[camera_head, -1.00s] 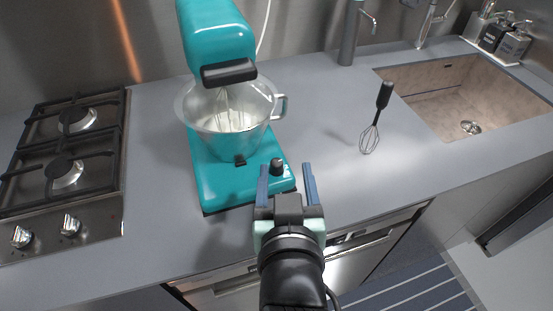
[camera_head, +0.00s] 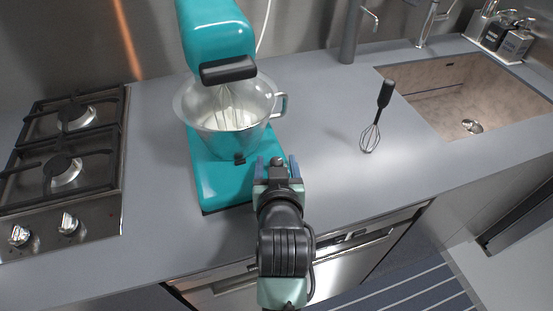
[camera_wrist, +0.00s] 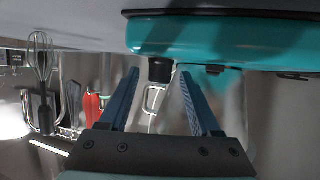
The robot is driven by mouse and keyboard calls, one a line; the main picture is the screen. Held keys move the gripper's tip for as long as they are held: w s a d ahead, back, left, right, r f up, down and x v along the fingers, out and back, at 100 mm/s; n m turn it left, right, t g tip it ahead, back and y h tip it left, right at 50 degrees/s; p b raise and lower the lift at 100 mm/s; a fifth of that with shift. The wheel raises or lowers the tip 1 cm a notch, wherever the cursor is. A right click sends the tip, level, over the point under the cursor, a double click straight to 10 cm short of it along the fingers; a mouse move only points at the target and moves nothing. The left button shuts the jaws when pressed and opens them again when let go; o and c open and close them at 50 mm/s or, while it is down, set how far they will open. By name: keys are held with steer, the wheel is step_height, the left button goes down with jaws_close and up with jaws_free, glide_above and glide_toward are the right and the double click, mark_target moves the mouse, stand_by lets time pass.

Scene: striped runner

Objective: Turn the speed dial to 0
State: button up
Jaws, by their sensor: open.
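The teal stand mixer (camera_head: 215,178) stands on the grey counter with its head over a steel bowl. Its dark speed dial (camera_head: 277,161) is at the front right corner of the base. In the wrist view, which looks upside down, the dial (camera_wrist: 160,69) hangs below the teal base (camera_wrist: 230,38). My gripper (camera_head: 277,165) is at that corner with its blue fingers open. In the wrist view my gripper (camera_wrist: 159,78) has a fingertip on each side of the dial, with small gaps showing. The dial's marks are not readable.
The steel bowl (camera_head: 205,128) has a handle on its right. A whisk (camera_head: 371,132) with a black handle is to the right, before the sink (camera_head: 440,90). A gas hob (camera_head: 70,150) is at the left. The counter between mixer and whisk is clear.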

steer(key=shift+w+f, duration=0.2)
steer(key=shift+w, duration=0.3)
jaws_close()
